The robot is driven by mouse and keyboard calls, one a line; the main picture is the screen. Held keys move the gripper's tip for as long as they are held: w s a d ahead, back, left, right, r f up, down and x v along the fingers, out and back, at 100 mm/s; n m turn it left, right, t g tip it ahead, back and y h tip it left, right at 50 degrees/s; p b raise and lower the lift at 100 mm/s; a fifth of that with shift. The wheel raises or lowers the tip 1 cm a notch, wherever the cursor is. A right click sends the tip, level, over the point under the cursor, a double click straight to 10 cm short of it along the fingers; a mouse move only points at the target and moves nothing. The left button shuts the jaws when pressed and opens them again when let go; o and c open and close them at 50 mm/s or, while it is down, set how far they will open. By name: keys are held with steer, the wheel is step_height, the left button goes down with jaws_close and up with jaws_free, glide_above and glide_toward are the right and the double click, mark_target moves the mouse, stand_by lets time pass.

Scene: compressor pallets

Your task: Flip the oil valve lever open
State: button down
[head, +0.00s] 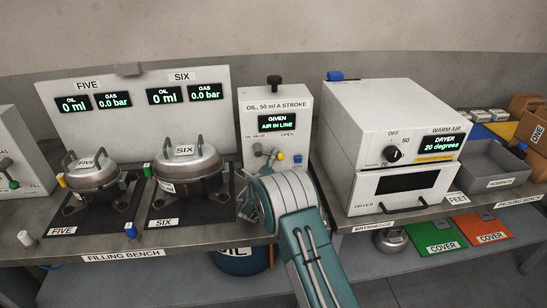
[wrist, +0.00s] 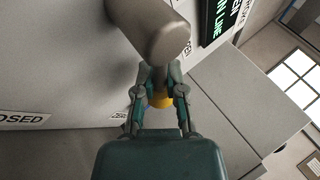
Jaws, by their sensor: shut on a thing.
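The white oil unit (head: 289,104) stands on the bench, with a display reading "AIR IN LINE" and "OIL VALVE" and "OPEN" labels below it. The oil valve lever shows there as a yellow tip (head: 281,156). In the wrist view its yellow end (wrist: 160,98) shows between my fingers, below a large grey-brown valve body (wrist: 150,30). My gripper (wrist: 163,76) is shut on the lever. In the head view my arm covers much of the gripper and the lower front of the unit. A "CLOSED" label (wrist: 24,118) is partly in the wrist view.
Two lidded pots, FIVE (head: 92,172) and SIX (head: 187,165), stand left of the unit. Their displays read 0 ml and 0.0 bar. A white dryer (head: 395,130) stands close on the right. A blue knob (head: 298,158) sits beside the lever.

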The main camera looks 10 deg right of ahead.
steer(key=shift+a+r+n, duration=0.1)
steer(key=shift+n, duration=0.2)
steer(key=c, duration=0.7)
jaws_free()
steer(key=shift+s, duration=0.1)
steer(key=s+a, duration=0.6)
steer(key=s, duration=0.5)
steer(key=shift+a+f, duration=0.35)
